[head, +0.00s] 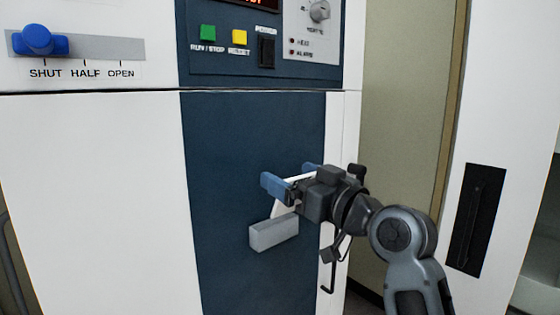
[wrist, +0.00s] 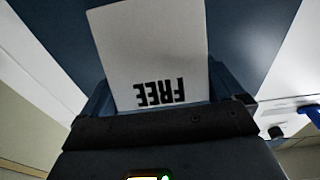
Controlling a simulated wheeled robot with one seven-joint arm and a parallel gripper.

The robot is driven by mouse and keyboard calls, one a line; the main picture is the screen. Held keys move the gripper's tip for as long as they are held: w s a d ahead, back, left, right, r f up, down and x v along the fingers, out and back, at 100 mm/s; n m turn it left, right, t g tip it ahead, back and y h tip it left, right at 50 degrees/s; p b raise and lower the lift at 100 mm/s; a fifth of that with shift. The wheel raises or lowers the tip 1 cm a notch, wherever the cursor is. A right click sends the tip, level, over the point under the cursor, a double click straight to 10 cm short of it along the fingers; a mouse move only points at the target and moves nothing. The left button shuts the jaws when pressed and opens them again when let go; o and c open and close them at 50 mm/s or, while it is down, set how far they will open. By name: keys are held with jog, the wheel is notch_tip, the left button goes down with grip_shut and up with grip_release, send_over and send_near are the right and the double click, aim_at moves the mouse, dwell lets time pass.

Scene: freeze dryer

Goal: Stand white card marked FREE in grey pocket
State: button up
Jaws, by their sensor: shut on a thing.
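My gripper (head: 290,178) is shut on the white card (head: 285,206), just in front of the dark blue panel. In the wrist view the card (wrist: 150,50) fills the space between my blue fingers, and its FREE marking reads upside down. The grey pocket (head: 274,233) is fixed low on the dark blue panel. In the head view the card slants down from my gripper to the pocket's top edge. I cannot tell whether its lower edge is inside the pocket or just above or in front of it.
The control panel above has a green button (head: 208,33), a yellow button (head: 240,37), a black power switch (head: 267,53) and a knob (head: 319,10). A blue lever (head: 38,40) sits at SHUT at upper left. A white cabinet with a black handle (head: 477,218) stands at right.

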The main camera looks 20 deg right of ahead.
jog(key=shift+w+a+r, duration=0.1)
jog(key=shift+a+r, duration=0.05)
jog(key=shift+r, duration=0.45)
jog(key=shift+w+a+r, duration=0.1)
jog(key=shift+a+r, duration=0.05)
jog(key=shift+r, duration=0.4)
jog(key=shift+w+a+f+b, duration=0.1)
jog(key=shift+w+f+b, duration=0.15)
jog(key=shift+f+b, duration=0.3)
jog(key=shift+w+a+f+b, duration=0.1)
jog(key=shift+w+f+b, duration=0.15)
jog(key=shift+f+b, duration=0.3)
jog(key=shift+w+f+b, duration=0.25)
jog(key=shift+f+b, duration=0.15)
jog(key=shift+f, duration=0.3)
jog(key=shift+f, duration=0.15)
jog(key=shift+f+b, duration=0.25)
jog(key=shift+b, duration=0.05)
jog(key=shift+w+f, duration=0.1)
jog(key=shift+w+a+f+b, duration=0.1)
jog(key=shift+w+f+b, duration=0.15)
jog(key=shift+f+b, duration=0.4)
jog(key=shift+w+a+f+b, duration=0.15)
jog(key=shift+w+f+b, duration=0.15)
jog(key=shift+f+b, duration=0.35)
jog(key=shift+w+a+f+b, duration=0.1)
jog(key=shift+w+f+b, duration=0.15)
jog(key=shift+f+b, duration=0.35)
